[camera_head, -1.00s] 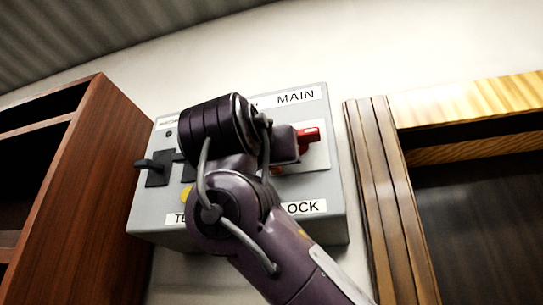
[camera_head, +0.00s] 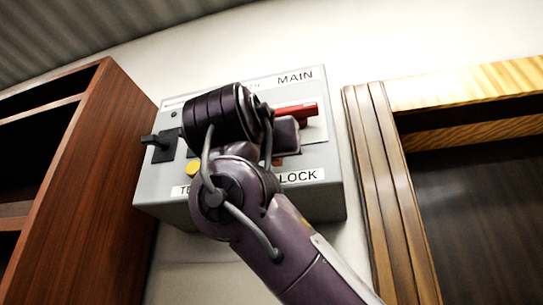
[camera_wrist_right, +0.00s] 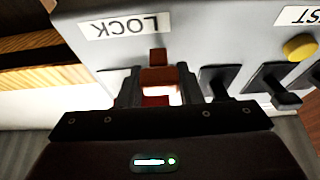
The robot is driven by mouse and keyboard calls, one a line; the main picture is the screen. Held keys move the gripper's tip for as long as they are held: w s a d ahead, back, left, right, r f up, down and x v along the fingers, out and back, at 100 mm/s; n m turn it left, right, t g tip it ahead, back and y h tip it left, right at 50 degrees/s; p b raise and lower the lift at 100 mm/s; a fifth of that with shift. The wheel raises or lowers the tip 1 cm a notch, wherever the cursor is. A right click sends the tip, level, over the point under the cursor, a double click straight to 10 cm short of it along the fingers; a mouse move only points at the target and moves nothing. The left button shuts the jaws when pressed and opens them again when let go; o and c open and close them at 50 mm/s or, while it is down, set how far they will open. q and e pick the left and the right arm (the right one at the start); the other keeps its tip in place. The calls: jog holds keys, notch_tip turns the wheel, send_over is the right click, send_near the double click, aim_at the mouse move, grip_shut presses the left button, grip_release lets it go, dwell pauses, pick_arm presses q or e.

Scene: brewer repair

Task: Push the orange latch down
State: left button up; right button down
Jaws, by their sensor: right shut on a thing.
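The orange latch (camera_wrist_right: 157,76) shows in the right wrist view as a brownish-orange block below the upside-down LOCK label (camera_wrist_right: 124,25). My right gripper (camera_wrist_right: 158,88) has its two dark fingers on either side of the latch, shut on it. In the head view my right gripper (camera_head: 286,137) is in front of the grey panel (camera_head: 325,155), and my wrist hides most of the latch there. A red handle (camera_head: 297,109) under the MAIN label (camera_head: 295,77) lies just above the gripper. My left gripper is not in view.
A black lever (camera_head: 160,143) and a yellow button (camera_head: 192,168) are on the panel's left part. A brown wooden cabinet (camera_head: 100,180) stands left of the panel. A wooden frame (camera_head: 375,170) stands close on the right. Bare wall lies above the panel.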

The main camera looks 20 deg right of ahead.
jog(key=shift+w+a+f, duration=0.1)
jog(key=shift+w+f, duration=0.05)
jog(key=shift+f, duration=0.15)
jog(key=c, duration=1.3)
grip_release()
jog(key=o, duration=0.3)
jog(key=shift+r, duration=0.1)
jog(key=b+v, duration=0.4)
jog(key=v, duration=0.4)
